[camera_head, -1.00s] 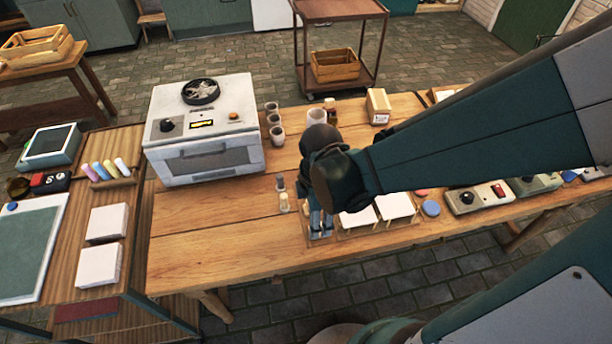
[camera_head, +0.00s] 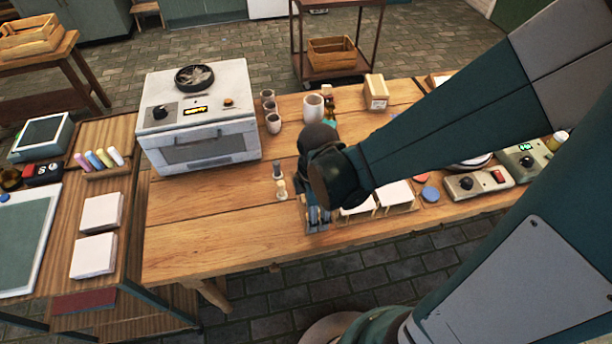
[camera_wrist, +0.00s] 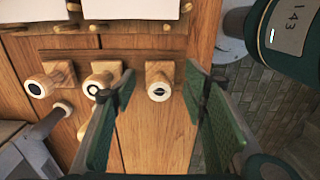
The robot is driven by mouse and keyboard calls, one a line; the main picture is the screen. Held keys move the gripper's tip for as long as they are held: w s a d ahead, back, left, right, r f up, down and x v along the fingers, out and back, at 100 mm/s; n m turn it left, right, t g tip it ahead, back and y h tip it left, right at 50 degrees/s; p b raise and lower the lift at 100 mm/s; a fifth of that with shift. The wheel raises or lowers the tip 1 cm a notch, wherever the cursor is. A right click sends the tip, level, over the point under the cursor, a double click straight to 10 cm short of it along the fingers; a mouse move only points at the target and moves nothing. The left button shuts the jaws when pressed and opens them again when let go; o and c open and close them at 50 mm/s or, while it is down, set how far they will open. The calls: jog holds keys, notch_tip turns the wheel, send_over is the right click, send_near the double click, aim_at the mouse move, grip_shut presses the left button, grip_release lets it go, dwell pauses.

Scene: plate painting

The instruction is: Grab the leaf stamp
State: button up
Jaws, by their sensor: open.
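Three wooden stamps stand in a row in the wrist view, each with a square base and a round handle with a white end. The right one (camera_wrist: 159,91) bears a dark leaf-like mark; the left one (camera_wrist: 37,88) and the middle one (camera_wrist: 95,88) bear ring marks. My gripper (camera_wrist: 160,78) is open and empty, its green fingers on either side of the leaf stamp. The left finger partly covers the middle stamp. In the head view my gripper (camera_head: 318,216) is low over the table near its front edge and hides most of the stamps.
White tiles (camera_head: 396,193) on wooden racks lie right of my gripper. Two small upright pieces (camera_head: 280,188) stand to its left. The oven (camera_head: 198,120) and cups (camera_head: 273,123) are farther back. The front left tabletop (camera_head: 205,245) is clear.

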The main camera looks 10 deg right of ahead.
jog(key=shift+f, duration=0.8)
jog(key=c, duration=0.9)
